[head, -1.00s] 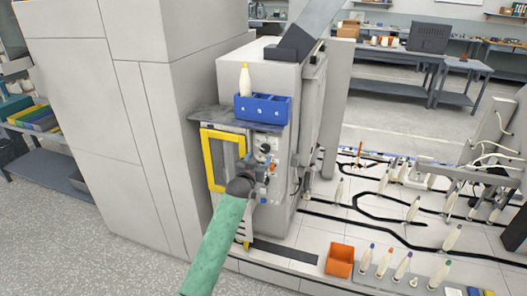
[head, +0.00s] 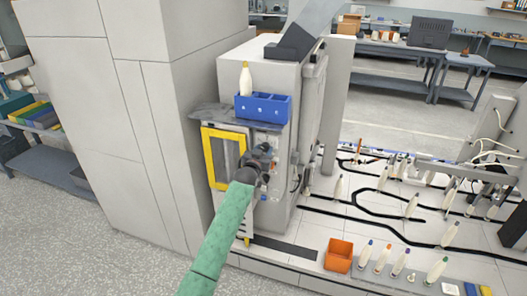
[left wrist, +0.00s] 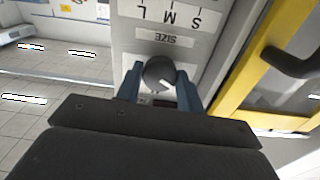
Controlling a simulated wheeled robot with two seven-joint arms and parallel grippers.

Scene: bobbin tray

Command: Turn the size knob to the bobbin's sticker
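The dark round size knob (left wrist: 157,72) is on the machine's grey panel in the left wrist view, with a white pointer mark toward its lower right. A SIZE label (left wrist: 165,38) and a strip with S, M and L (left wrist: 168,18) appear upside down beyond it. My left gripper (left wrist: 160,82) has its blue fingers on either side of the knob, apart; contact is not clear. In the head view my left gripper (head: 262,160) is at the panel and hides the knob. A white bobbin with a yellow tip (head: 245,80) stands upright at the blue tray (head: 262,110); its sticker is not readable.
A yellow-framed door (head: 209,160) with a dark handle (left wrist: 290,62) is close beside the knob. An orange bin (head: 339,255) and several bobbins (head: 383,261) are at the lower right. Open floor lies at the lower left.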

